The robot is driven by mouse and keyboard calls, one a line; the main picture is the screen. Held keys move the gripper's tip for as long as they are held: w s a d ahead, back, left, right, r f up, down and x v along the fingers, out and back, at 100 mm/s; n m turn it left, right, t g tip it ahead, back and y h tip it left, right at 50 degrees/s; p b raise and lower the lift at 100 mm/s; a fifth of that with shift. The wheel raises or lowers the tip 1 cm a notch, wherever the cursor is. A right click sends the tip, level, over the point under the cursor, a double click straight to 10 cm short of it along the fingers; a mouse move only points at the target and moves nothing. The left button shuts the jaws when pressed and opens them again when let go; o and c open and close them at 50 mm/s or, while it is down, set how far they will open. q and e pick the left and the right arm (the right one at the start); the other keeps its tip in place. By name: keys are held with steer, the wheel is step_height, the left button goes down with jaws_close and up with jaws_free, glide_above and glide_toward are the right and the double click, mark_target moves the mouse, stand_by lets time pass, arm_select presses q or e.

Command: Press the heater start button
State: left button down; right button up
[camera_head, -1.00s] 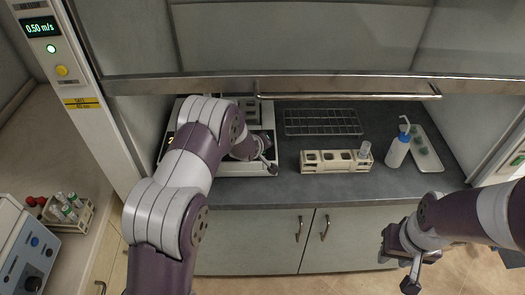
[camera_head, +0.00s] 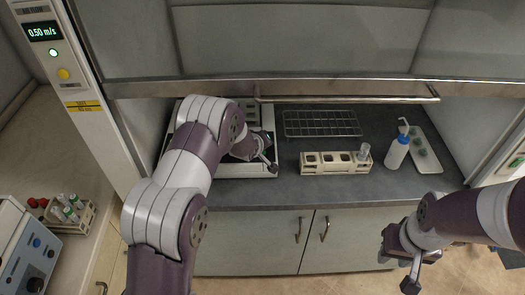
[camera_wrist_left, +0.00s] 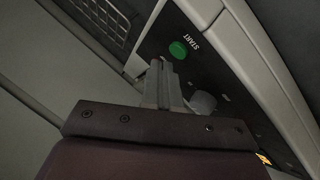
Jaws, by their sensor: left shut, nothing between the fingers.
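The heater (camera_head: 250,170) is a pale box on the hood's worktop, at the left, mostly hidden behind my left arm in the head view. In the left wrist view its dark front panel shows the green start button (camera_wrist_left: 178,50) beside the word START. My left gripper (camera_wrist_left: 160,66) is shut and empty, its fingertips just short of the green button in the picture; I cannot tell whether they touch it. A grey knob (camera_wrist_left: 203,102) sits on the panel close to the fingers. My right gripper (camera_head: 397,262) hangs in front of the cabinet, far from the heater; its jaws are unclear.
A metal sash bar (camera_head: 345,97) crosses above the worktop. A wire rack (camera_head: 322,123), a tube rack (camera_head: 335,162), a wash bottle (camera_head: 398,148) and a white tray (camera_head: 428,155) stand right of the heater. A tube stand (camera_head: 70,212) is at far left.

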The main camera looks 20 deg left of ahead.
arm_select(q)
step_height(320, 180, up, 5)
steer(key=p, duration=0.3)
steer(key=shift+p, duration=0.35)
stand_by(0.7)
